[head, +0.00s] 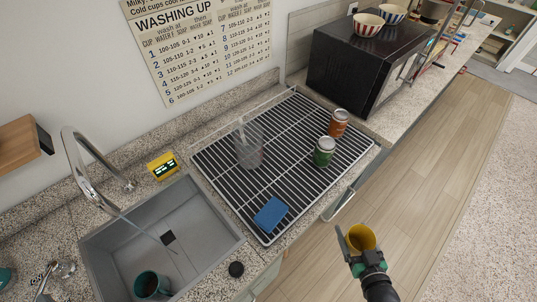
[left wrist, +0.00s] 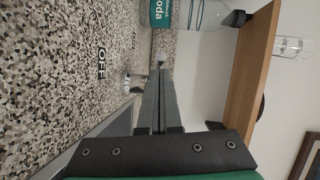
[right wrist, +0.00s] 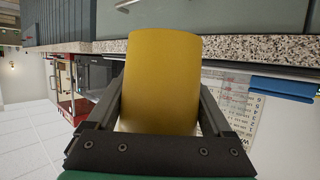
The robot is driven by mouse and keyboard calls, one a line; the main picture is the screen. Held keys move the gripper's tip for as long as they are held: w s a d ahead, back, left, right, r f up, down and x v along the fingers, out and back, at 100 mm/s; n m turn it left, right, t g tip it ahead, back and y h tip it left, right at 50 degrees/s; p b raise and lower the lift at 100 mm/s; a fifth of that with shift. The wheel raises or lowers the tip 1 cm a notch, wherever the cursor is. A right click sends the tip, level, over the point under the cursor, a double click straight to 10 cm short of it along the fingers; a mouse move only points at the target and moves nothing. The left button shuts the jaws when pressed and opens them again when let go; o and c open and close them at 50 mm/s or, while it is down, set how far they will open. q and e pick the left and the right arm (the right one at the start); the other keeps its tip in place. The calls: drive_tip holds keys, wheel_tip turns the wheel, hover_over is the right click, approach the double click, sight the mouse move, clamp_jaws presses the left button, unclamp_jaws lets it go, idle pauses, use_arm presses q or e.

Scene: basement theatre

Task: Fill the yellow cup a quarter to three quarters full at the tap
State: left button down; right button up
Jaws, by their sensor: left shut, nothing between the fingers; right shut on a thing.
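The yellow cup (head: 362,238) is held in my right gripper (head: 357,248), out over the wooden floor, right of the counter. Its open mouth shows in the head view; I see no water in it. The right wrist view shows the cup's yellow side (right wrist: 162,80) between the fingers. The chrome tap (head: 72,150) arches over the grey sink (head: 215,235). A thin pale line, apparently running water, goes from its spout into the basin. My left gripper (left wrist: 162,68) is shut and empty, pointing towards a small chrome tap lever (left wrist: 132,84) near an OFF label.
A teal cup (head: 148,286) stands in the sink. The drying rack (head: 290,130) holds a clear glass container (head: 249,150), two cans (head: 324,152) and a blue sponge (head: 270,214). A yellow timer (head: 163,166) sits behind the sink. A soda bottle (left wrist: 195,14) stands near my left gripper.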

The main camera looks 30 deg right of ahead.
use_arm(q)
drive_tip(key=shift+a, duration=0.35)
drive_tip(key=shift+w+a, duration=0.25)
drive_tip(key=shift+a, duration=0.65)
